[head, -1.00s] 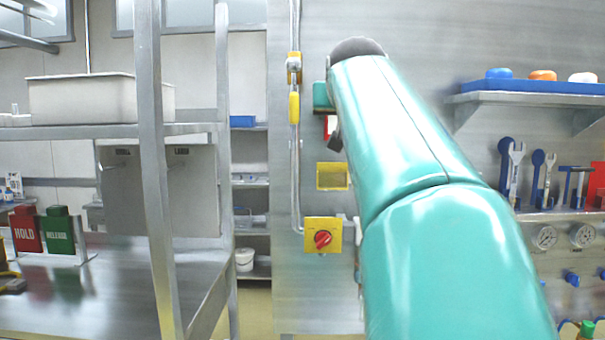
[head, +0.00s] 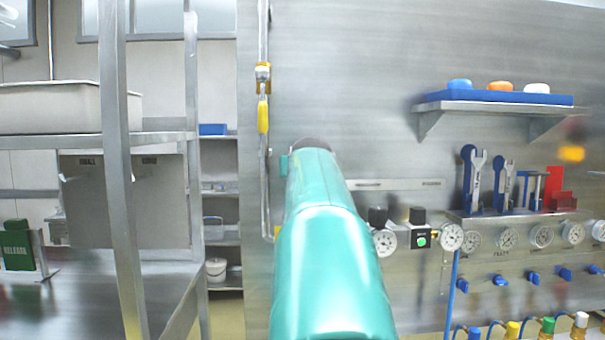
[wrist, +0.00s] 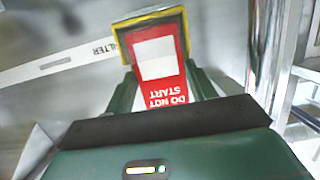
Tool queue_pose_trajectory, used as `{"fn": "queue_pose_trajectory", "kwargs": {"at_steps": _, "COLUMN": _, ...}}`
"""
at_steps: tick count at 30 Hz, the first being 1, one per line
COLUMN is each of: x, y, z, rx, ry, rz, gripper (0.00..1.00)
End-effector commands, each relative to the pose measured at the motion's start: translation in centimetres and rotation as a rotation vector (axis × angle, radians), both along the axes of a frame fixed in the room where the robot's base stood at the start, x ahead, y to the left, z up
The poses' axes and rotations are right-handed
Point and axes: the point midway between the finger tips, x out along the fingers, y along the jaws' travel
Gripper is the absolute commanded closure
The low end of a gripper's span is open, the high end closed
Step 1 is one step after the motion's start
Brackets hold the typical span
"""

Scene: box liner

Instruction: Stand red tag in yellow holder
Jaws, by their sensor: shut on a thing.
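In the wrist view my gripper (wrist: 160,76) is shut on the red tag (wrist: 168,88). The tag has a white panel and the words "DO NOT START", upside down in this view. In the head view my teal arm hides the gripper, the tag and the holder.
A steel wall panel carries a vertical pipe (head: 263,170), gauges (head: 386,242) and a shelf (head: 490,107) with a blue tray. A steel bench (head: 80,300) with a green sign (head: 17,243) stands left.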

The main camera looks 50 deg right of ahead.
Motion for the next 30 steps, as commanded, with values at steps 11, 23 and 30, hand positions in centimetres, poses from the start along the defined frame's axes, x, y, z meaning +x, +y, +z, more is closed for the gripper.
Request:
{"fn": "queue_pose_trajectory", "kwargs": {"at_steps": 11, "x": 0.03, "y": 0.03, "z": -0.48, "rx": -0.001, "ry": -0.001, "rz": 0.000, "gripper": 0.70}}
{"fn": "queue_pose_trajectory", "kwargs": {"at_steps": 23, "x": 0.03, "y": 0.04, "z": -0.52, "rx": -0.001, "ry": 0.000, "rz": 0.001, "gripper": 0.23}}
{"fn": "queue_pose_trajectory", "kwargs": {"at_steps": 30, "x": -0.74, "y": 1.01, "z": 0.18, "rx": -0.001, "ry": -0.002, "rz": 0.003, "gripper": 0.23}}
